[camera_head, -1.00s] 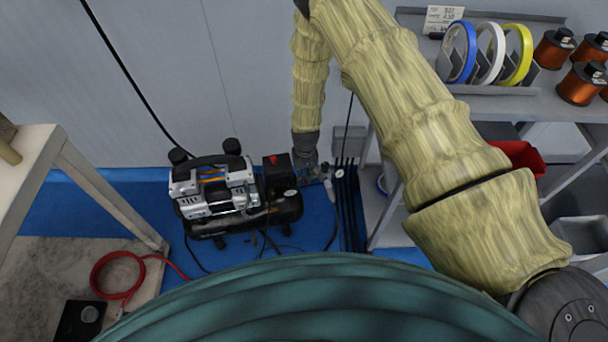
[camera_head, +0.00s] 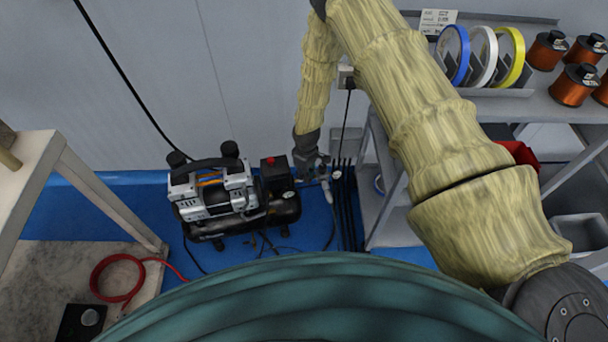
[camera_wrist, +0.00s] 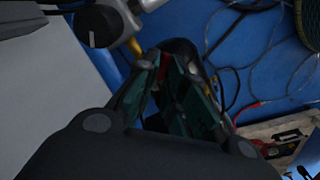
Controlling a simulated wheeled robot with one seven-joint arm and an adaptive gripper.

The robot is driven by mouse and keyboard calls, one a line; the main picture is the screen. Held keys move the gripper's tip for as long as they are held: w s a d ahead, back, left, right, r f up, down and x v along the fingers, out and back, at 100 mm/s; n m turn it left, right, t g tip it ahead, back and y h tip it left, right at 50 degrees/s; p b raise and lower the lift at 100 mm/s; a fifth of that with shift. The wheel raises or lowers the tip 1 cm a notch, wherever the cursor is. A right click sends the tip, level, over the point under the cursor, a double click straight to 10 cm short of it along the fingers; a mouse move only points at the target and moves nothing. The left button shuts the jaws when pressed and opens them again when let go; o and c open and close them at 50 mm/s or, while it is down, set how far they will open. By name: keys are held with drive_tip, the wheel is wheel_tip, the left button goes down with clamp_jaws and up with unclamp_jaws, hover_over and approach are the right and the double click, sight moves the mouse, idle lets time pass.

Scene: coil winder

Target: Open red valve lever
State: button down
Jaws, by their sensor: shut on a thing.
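In the head view my gripper (camera_head: 313,172) reaches down to the metal fittings at the right end of the air compressor (camera_head: 215,200). In the wrist view its green-padded fingers (camera_wrist: 178,75) are close together around a small red piece, which looks like the red valve lever (camera_wrist: 166,92). Only a sliver of the lever shows; the fingers hide the rest, so its angle cannot be told. In the head view the lever cannot be made out. A black regulator knob (camera_wrist: 100,25) is beside the fingers in the wrist view.
A black pressure box with a red button (camera_head: 270,160) sits left of my gripper. Dark hoses (camera_head: 347,215) hang just right of it. A shelf unit (camera_head: 390,215) stands further right. A red hose coil (camera_head: 117,278) lies at lower left. Blue floor shows around the compressor.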

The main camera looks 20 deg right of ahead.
drive_tip(key=n, duration=0.3)
drive_tip(key=w+n, duration=0.1)
drive_tip(key=n, duration=0.1)
drive_tip(key=shift+d, duration=0.4)
drive_tip(key=shift+w+d+n, duration=0.1)
drive_tip(key=shift+w+n, duration=0.1)
drive_tip(key=shift+n, duration=0.85)
drive_tip(key=shift+w+d+n, duration=0.1)
drive_tip(key=shift+w+n, duration=0.05)
drive_tip(key=shift+n, duration=0.9)
drive_tip(key=c, duration=1.5)
unclamp_jaws()
drive_tip(key=shift+a, duration=0.15)
drive_tip(key=shift+r, duration=0.15)
wheel_tip(320, 180, up, 12)
drive_tip(key=shift+w, duration=0.1)
